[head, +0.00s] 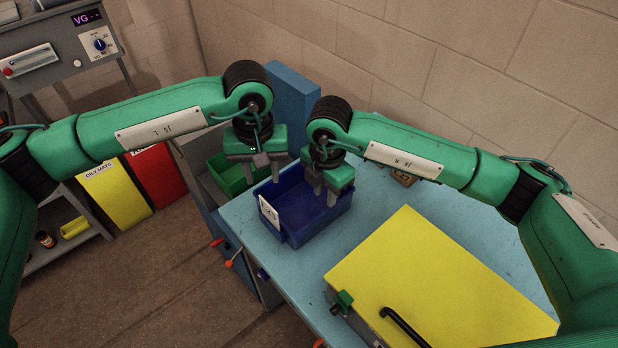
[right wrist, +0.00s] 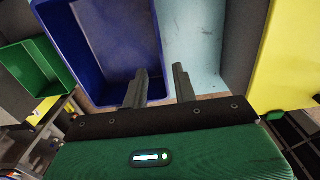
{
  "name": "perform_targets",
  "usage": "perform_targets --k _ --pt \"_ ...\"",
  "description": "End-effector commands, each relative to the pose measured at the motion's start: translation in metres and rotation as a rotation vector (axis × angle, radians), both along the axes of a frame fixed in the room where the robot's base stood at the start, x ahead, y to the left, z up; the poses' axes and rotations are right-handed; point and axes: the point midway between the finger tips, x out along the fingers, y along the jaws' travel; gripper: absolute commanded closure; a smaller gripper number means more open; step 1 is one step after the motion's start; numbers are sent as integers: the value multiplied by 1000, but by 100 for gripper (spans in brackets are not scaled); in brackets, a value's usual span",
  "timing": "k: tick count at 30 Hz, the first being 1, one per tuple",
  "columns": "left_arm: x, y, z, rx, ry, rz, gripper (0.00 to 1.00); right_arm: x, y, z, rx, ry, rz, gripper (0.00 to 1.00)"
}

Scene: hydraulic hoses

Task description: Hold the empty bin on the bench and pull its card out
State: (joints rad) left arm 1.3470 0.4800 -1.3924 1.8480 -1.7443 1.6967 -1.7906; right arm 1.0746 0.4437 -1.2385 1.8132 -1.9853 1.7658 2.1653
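The blue bin (head: 318,222) stands on the bench and looks empty inside. Its white card (head: 269,213) sits on the bin's left-front face, with small dark writing I cannot read. My right gripper (head: 328,194) is over the bin's right side. In the right wrist view its open fingers (right wrist: 158,88) stand either side of the bin's wall (right wrist: 155,45), one inside and one outside, with gaps to the wall. My left gripper (head: 262,178) points down by the bin's back-left edge, above the card. Its fingers look apart with nothing between them; whether it touches the bin I cannot tell.
The light blue bench (head: 385,210) has free room right of the bin. A yellow-lidded case (head: 440,285) with a black handle lies in front. A green bin (head: 230,177) stands behind left, with a tall blue block (head: 292,100) behind.

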Motion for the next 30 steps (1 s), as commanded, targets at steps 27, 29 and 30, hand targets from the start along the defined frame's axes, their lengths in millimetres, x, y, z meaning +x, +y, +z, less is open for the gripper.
perform_targets --k 27,29,30 --pt "0 0 0 -3 1 3 64 0 0 -112 -1 1 -1 72" --pt "0 0 0 -3 1 3 64 0 0 -112 -1 1 -1 72" --pt "0 0 0 -3 1 3 64 0 0 -112 -1 1 -1 72"
